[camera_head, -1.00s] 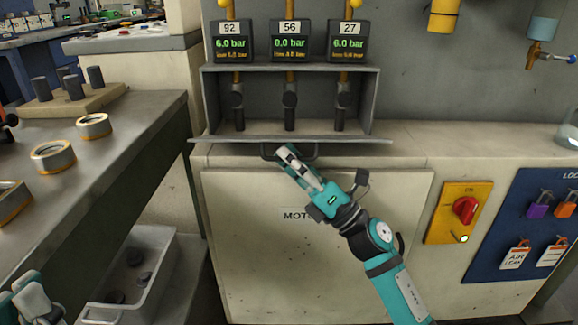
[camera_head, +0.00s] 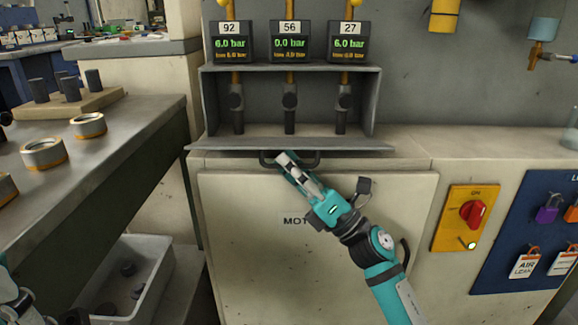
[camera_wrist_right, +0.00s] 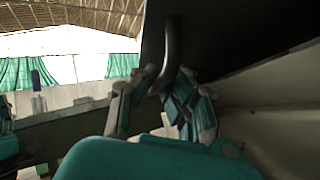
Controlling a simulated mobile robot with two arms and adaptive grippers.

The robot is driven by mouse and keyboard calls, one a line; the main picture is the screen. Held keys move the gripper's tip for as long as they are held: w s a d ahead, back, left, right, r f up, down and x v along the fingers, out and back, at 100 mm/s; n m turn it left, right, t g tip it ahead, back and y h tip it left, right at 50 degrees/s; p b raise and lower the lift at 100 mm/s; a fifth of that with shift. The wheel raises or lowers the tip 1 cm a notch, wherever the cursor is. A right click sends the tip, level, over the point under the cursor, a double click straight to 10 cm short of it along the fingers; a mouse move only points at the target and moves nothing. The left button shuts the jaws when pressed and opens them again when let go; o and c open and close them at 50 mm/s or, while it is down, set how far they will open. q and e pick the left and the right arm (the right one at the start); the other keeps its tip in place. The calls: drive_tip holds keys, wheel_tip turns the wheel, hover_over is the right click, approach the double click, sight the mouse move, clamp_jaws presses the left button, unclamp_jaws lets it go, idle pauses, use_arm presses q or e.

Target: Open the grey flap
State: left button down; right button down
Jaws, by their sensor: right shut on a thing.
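The grey flap (camera_head: 290,144) juts out nearly level from the bottom edge of the grey valve box (camera_head: 212,105), whose front stands open. The dark flap handle (camera_head: 311,161) hangs at the flap's front edge. My right gripper (camera_head: 285,160) is shut on the handle. In the right wrist view, the handle (camera_wrist_right: 172,45) runs down between the fingers of the gripper (camera_wrist_right: 165,95), beside the flap's dark surface (camera_wrist_right: 235,35). Part of my left arm shows at the lower left corner; its jaws cannot be made out.
Inside the box are three dark valves under gauges 92, 56 (camera_head: 289,42) and 27. A cream cabinet (camera_head: 330,260) stands below. A red rotary switch (camera_head: 473,214) and a blue lock board (camera_head: 525,230) are at right. A metal bench (camera_head: 120,140) fills the left.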

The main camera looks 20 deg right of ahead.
drive_tip(key=shift+s+a+r, duration=0.1)
drive_tip(key=c, duration=1.4)
unclamp_jaws()
drive_tip(key=shift+s, duration=0.1)
drive_tip(key=shift+s+d+f, duration=0.1)
drive_tip(key=shift+d+f, duration=0.3)
drive_tip(key=v, duration=1.1)
drive_tip(key=shift+s+r, duration=0.1)
